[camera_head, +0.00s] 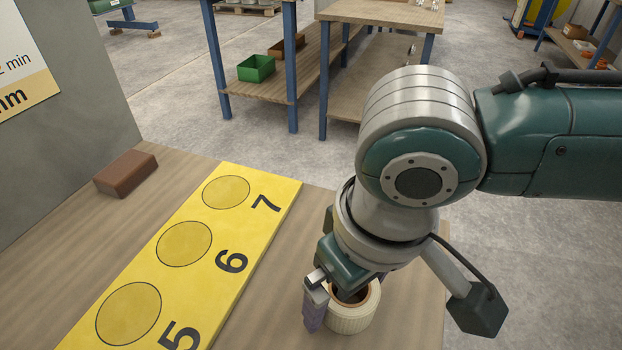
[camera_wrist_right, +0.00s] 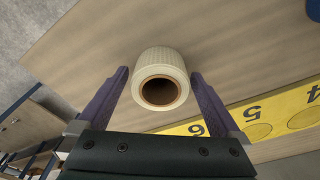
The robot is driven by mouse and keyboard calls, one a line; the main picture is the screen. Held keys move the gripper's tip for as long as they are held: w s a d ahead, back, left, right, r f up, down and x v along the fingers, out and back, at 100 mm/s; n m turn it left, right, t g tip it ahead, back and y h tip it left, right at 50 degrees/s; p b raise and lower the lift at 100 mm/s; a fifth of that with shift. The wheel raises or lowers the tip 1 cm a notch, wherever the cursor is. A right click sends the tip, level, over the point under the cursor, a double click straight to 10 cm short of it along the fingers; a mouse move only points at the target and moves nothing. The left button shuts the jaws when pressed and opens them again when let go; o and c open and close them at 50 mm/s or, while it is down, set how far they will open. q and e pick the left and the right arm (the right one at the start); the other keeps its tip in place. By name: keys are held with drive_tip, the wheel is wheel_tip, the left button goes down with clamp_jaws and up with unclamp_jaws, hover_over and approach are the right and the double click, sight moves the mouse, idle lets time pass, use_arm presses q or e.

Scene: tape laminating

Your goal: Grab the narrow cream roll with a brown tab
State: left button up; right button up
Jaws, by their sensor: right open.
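A cream roll (camera_head: 357,316) with a finely ribbed side and a brown inner core stands upright on the wooden table. It also shows in the right wrist view (camera_wrist_right: 160,59), between the fingertips. No brown tab can be made out on it. My right gripper (camera_head: 338,312) is open over the roll, pointing down. In the right wrist view, its two purple fingers stand apart on either side of the roll, with a gap visible on each side. In the head view, one finger shows left of the roll; the other is hidden. My left gripper is not in view.
A yellow board (camera_head: 203,269) with numbered circles lies left of the roll. A brown block (camera_head: 127,174) sits by the grey panel (camera_head: 62,115). The wooden table (camera_head: 276,285) is bare between board and roll; its edge is near the roll's right.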

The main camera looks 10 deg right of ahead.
drive_tip(key=shift+c, duration=0.2)
drive_tip(key=c, duration=1.2)
drive_tip(key=shift+r, duration=0.1)
